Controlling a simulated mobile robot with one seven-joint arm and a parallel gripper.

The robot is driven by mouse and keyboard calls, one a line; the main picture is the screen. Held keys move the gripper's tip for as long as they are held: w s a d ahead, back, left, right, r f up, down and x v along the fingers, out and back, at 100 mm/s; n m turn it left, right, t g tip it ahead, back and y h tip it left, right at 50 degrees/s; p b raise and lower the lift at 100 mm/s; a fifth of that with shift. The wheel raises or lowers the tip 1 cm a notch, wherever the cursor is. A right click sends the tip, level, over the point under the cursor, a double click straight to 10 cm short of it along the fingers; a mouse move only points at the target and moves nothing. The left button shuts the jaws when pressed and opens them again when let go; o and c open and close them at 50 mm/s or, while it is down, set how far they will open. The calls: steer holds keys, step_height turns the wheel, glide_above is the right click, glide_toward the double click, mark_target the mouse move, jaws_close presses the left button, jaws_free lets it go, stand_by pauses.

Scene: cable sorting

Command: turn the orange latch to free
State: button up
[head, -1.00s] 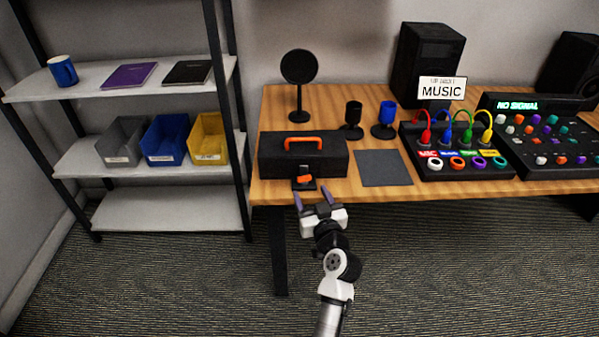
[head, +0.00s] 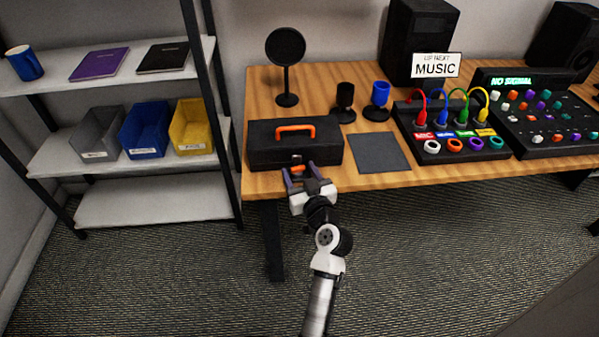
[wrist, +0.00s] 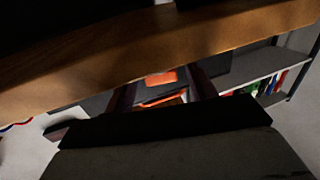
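A black case (head: 265,152) with an orange handle (head: 295,128) sits near the table's front left edge. The small orange latch (head: 298,168) is on its front, partly hidden by my gripper; its exact angle is hard to tell. My gripper (head: 299,170) is open, its two dark purple fingers apart on either side of the latch in the head view. In the wrist view the latch (wrist: 161,79) shows as an orange block between the fingers, with gaps at both sides. A second orange strip shows just below it; I cannot tell what it is.
A dark mat (head: 380,153) lies right of the case. A cable box (head: 455,150) and mixer (head: 545,125) are to the right. A shelf (head: 150,200) with bins stands left.

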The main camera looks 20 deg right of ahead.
steer(key=c, duration=0.9)
steer(key=shift+a+r+m+h+p, duration=0.15)
steer(key=shift+m+h+p, duration=0.25)
steer(key=shift+h+p, duration=0.2)
steer(key=shift+a+r+m+h+p, duration=0.1)
steer(key=shift+m+h+p, duration=0.3)
steer(key=shift+h+p, duration=0.15)
steer(key=shift+m+g+h+p, duration=0.3)
steer(key=shift+h+p, duration=0.25)
steer(key=shift+p, duration=0.2)
steer(key=shift+o, duration=0.2)
steer(key=shift+f+m+h+p, duration=0.15)
steer(key=shift+m+h+p, duration=0.25)
steer(key=shift+h+p, duration=0.3)
steer(key=shift+f, duration=0.1)
steer(key=o, duration=1)
